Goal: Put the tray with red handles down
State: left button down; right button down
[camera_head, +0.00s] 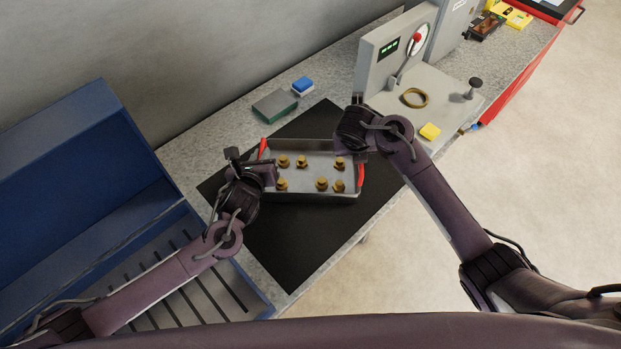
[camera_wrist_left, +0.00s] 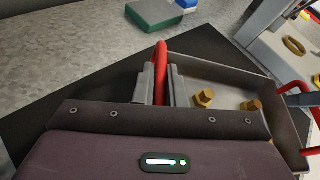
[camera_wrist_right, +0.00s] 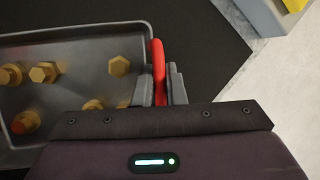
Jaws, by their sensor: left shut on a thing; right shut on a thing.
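The grey metal tray (camera_head: 318,196) with red handles is over the black mat (camera_head: 285,255) on the bench; I cannot tell whether it touches the mat. Several brass bolts (camera_head: 322,184) stand in it. My left gripper (camera_head: 268,172) is shut on the left red handle (camera_head: 263,147), which also shows between the fingers in the left wrist view (camera_wrist_left: 160,72). My right gripper (camera_head: 357,158) is shut on the right red handle (camera_head: 361,177), which also shows in the right wrist view (camera_wrist_right: 158,70). My grippers hide parts of both handles.
A green and grey block (camera_head: 275,105) and a blue block (camera_head: 303,86) lie behind the mat. A grey fixture (camera_head: 385,65) with a brass ring (camera_head: 414,97) and a yellow block (camera_head: 430,131) stands right. A blue slotted machine (camera_head: 85,190) is left. The mat's front is clear.

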pick_arm(q)
jog(key=c, duration=1.5)
grip_release()
pick_arm(e)
jog(key=c, duration=1.5)
grip_release()
pick_arm(q)
jog(key=shift+s, duration=0.1)
pick_arm(e)
jog(key=shift+s+r, duration=0.1)
jog(key=shift+r, duration=0.05)
pick_arm(q)
jog(key=v, duration=1.2)
pick_arm(e)
jog(key=v, duration=1.1)
jog(key=shift+a+r, duration=0.2)
jog(key=shift+r, duration=0.1)
pick_arm(q)
jog(key=shift+f, duration=0.1)
pick_arm(e)
jog(key=shift+s+f, duration=0.1)
jog(key=shift+s, duration=0.05)
